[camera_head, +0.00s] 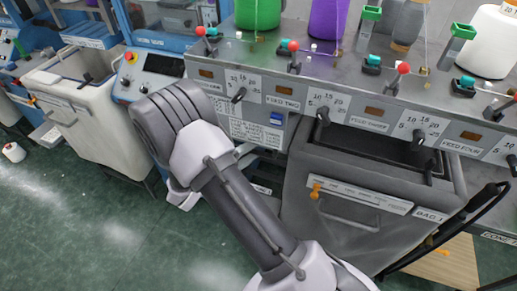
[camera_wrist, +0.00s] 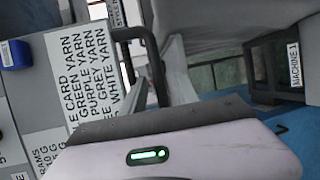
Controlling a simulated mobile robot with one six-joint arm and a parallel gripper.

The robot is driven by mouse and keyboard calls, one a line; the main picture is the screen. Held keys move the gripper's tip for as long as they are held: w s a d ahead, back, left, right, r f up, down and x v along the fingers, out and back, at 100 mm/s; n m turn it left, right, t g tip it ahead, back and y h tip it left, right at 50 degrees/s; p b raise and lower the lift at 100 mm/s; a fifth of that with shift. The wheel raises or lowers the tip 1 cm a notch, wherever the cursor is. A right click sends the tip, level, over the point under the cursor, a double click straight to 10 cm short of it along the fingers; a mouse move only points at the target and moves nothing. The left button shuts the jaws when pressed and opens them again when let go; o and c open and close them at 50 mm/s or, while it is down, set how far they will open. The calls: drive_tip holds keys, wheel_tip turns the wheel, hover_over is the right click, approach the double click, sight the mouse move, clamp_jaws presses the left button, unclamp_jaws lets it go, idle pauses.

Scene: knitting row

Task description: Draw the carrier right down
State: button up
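I cannot pick out the carrier for certain in either view. My gripper's pale housing (camera_wrist: 190,150), with a small green light, fills the bottom of the wrist view. The wrist view shows a yarn list card (camera_wrist: 88,75) at left and a "MACHINE 1" label (camera_wrist: 295,65) at right.
A feed bench (camera_head: 285,70) carries green, purple and white yarn cones, red-knobbed levers and dials. A grey bin (camera_head: 350,215) stands below it at right. A blue machine with a control panel (camera_head: 150,80) and a pale bin (camera_head: 75,105) stand at left. Green floor is open at lower left.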

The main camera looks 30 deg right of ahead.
drive_tip(key=shift+x, duration=1.6)
clamp_jaws()
